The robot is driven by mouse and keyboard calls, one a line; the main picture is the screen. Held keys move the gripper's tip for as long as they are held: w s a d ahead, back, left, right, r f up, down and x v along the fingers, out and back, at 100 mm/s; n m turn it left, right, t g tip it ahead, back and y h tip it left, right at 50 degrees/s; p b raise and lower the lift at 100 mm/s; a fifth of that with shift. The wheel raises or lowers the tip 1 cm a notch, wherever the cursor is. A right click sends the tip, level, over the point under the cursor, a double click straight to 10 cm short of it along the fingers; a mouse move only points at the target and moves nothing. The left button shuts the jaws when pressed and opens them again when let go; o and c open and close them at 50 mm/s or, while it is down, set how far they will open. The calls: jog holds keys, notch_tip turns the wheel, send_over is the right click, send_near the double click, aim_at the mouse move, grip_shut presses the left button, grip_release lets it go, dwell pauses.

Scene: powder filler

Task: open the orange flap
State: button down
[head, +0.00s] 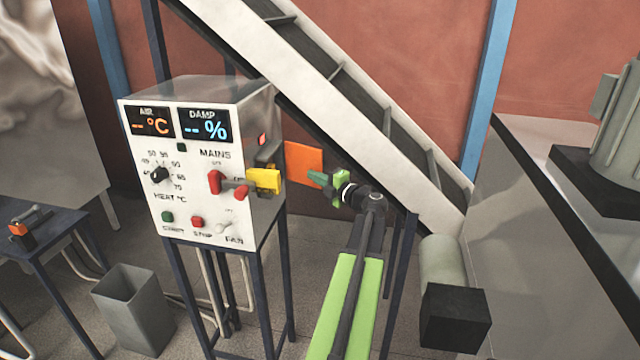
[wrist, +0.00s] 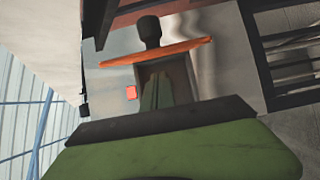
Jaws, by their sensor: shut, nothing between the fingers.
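The orange flap (head: 303,161) is a flat orange panel to the right of the control cabinet, below the sloping conveyor. In the wrist view the flap (wrist: 182,49) shows nearly edge-on as a slightly slanted orange strip. My gripper (head: 313,177), with green fingers, is just in front of the flap's lower right part in the head view. Its fingers are shut and empty. In the wrist view they point up the picture toward the strip. I cannot tell whether they touch the flap. The flap's lower right corner is hidden behind my gripper in the head view.
The white control cabinet (head: 190,165) stands left of the flap, with a red handle (head: 228,186) and a yellow block (head: 264,181) sticking out. The conveyor (head: 330,75) slopes down behind my gripper. A grey bin (head: 133,312) stands on the floor at left.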

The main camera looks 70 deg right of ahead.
jog(key=shift+s+d, duration=0.15)
jog(key=shift+d, duration=0.85)
jog(key=shift+d, duration=0.1)
jog(key=d+n+t+y, duration=0.1)
jog(key=d+n+y, duration=0.2)
jog(key=d, duration=0.4)
jog(key=shift+s+d+y, duration=0.2)
jog(key=shift+d+y, duration=0.2)
jog(key=shift+y, duration=0.5)
